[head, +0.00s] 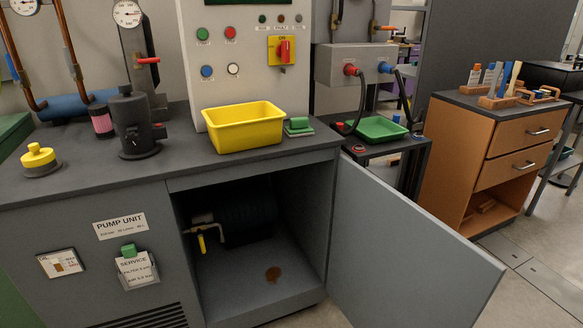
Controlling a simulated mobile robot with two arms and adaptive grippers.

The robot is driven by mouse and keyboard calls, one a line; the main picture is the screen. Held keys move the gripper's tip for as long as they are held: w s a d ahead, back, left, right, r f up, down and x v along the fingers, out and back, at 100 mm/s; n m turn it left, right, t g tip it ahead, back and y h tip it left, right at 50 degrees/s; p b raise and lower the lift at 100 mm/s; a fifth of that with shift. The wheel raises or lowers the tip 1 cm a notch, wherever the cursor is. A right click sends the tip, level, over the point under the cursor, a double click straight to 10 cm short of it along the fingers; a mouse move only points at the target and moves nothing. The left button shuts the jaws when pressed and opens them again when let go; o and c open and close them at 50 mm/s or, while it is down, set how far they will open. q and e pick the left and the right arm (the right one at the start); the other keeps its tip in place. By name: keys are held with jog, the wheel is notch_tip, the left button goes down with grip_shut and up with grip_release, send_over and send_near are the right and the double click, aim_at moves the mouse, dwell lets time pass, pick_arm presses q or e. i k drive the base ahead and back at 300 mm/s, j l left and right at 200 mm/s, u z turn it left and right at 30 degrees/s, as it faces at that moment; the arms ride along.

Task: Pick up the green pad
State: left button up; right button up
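A small green pad (298,126) lies on the grey counter (200,165), just right of the yellow bin (243,128). It looks like a green block on a paler green base, near the counter's right end. Another small green piece (128,250) sits at the top of the service card holder on the cabinet front. Neither of my grippers is in view.
The cabinet door (405,250) stands open and juts out to the front right. A dark pump (135,125) and a yellow-topped container (40,160) stand on the counter's left. A green tray (378,130) sits on a side table. The control panel (245,60) rises behind the bin.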

aim_at(298, 126)
jog(key=i+j+z, duration=0.1)
jog(key=i+j, duration=0.3)
jog(key=j, duration=0.25)
jog(key=i+j+z, duration=0.15)
jog(key=i+j, duration=0.25)
jog(key=j, duration=0.25)
jog(key=z, duration=0.05)
